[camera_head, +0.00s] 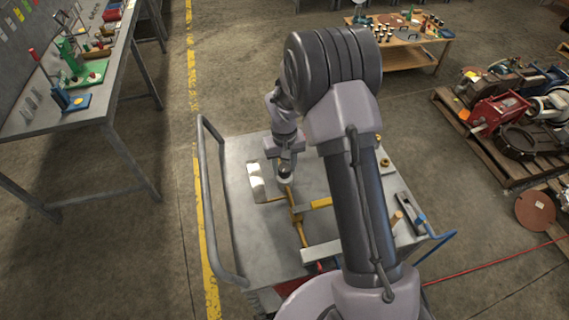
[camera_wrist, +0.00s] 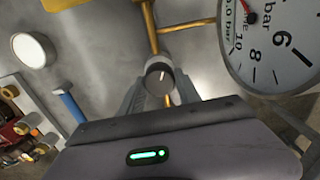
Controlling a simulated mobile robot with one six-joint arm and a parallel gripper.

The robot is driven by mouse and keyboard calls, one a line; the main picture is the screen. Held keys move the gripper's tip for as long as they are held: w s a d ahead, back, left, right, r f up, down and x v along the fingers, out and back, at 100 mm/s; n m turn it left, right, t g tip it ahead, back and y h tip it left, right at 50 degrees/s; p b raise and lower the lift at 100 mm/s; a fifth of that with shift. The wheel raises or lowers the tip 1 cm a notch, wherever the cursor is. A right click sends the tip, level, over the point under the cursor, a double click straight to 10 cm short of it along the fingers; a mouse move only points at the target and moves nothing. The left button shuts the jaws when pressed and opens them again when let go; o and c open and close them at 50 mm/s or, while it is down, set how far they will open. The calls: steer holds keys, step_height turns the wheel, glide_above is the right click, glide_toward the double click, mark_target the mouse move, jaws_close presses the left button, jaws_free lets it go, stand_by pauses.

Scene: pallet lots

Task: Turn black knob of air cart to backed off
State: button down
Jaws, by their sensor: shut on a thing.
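The air cart (camera_head: 240,232) stands in front of me, with a grey metal top and a tube handle at its left. Brass-coloured pipework (camera_head: 302,232) runs over its top. In the wrist view the black knob (camera_wrist: 159,78) sits between my gripper's fingers (camera_wrist: 160,92), with a pale pointer line on its face. My gripper (camera_head: 286,176) is shut on the knob at the upper end of the pipework. A white-faced gauge in bar (camera_wrist: 275,42) is close by at the upper right of the wrist view, its red needle tip near the upper left of the dial. My arm hides part of the cart top.
A workbench (camera_head: 60,118) with green and blue tools stands at the left. A pallet (camera_head: 470,135) of machinery is at the right, and a wooden table (camera_head: 405,54) with small parts is behind. A red hose (camera_head: 495,268) and a blue hose (camera_head: 440,238) lie at the right.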

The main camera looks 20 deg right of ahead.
steer(key=n+p, duration=0.2)
steer(key=n, duration=0.4)
steer(key=shift+r, duration=0.1)
steer(key=n+p, duration=0.1)
steer(key=n, duration=0.5)
steer(key=shift+a, duration=0.1)
steer(key=n+p, duration=0.2)
steer(key=n, duration=0.3)
steer(key=shift+s, duration=0.1)
steer(key=shift+n+p, duration=0.6)
steer(key=shift+n, duration=2.5)
steer(key=c, duration=0.9)
jaws_free()
steer(key=shift+s, duration=0.1)
steer(key=shift+o, duration=0.2)
